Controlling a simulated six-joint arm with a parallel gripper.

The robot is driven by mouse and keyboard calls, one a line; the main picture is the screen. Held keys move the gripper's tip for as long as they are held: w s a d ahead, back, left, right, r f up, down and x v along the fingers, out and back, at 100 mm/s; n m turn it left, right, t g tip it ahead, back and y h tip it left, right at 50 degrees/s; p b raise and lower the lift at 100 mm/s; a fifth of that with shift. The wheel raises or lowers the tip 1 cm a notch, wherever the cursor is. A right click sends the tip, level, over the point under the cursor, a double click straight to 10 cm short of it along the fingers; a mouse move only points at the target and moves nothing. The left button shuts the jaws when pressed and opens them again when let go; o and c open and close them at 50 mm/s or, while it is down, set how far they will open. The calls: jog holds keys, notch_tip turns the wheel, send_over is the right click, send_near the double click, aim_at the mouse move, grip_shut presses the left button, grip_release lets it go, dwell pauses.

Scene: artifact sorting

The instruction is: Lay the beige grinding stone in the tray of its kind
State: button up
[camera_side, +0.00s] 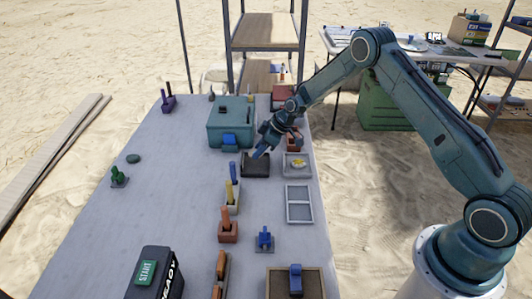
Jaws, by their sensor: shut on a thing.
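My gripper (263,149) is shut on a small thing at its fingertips. The fingers hide most of that thing, and its colour and shape are too small to tell, so I cannot confirm that it is the beige grinding stone. The fingertips are over or just behind a dark, shallow tray (256,171). To its right is a pale tray (287,174) with a whitish and yellow piece (298,163) in it. A pale divided tray (299,216) stands in front of that one and looks empty.
Upright coloured tools in holders (229,238) line the middle. A dark grey-green stone (133,158) and a green object (118,175) lie left. The table's left-centre (160,200) is clear.

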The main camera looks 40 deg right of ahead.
aim_at(254, 165)
jog(key=shift+f, duration=2.05)
jog(key=shift+f, duration=0.15)
jog(key=o, duration=1)
jog(key=shift+r, duration=0.2)
jog(key=shift+v, duration=6)
